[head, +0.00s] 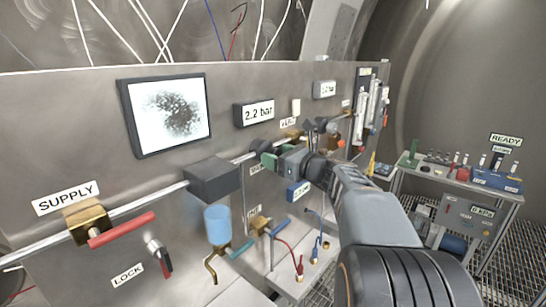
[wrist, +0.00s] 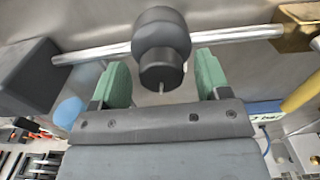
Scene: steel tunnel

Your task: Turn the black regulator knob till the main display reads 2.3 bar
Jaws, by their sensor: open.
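The black regulator knob (wrist: 160,70) sits below a round black body on the steel pipe, and a pale line marks its face. My gripper (wrist: 162,74) is open, with one green finger on each side of the knob and a visible gap to both. In the head view my gripper (head: 269,158) is at the pipe and mostly hides the knob. The main display (head: 258,112) on the panel reads 2.2 bar.
A dark box (head: 213,181) on the pipe and a blue cup (head: 218,224) are left of my gripper. A small blue display (head: 299,190) is just below it. A brass supply valve (head: 88,219) with a red handle is far left. A cart (head: 455,182) stands right.

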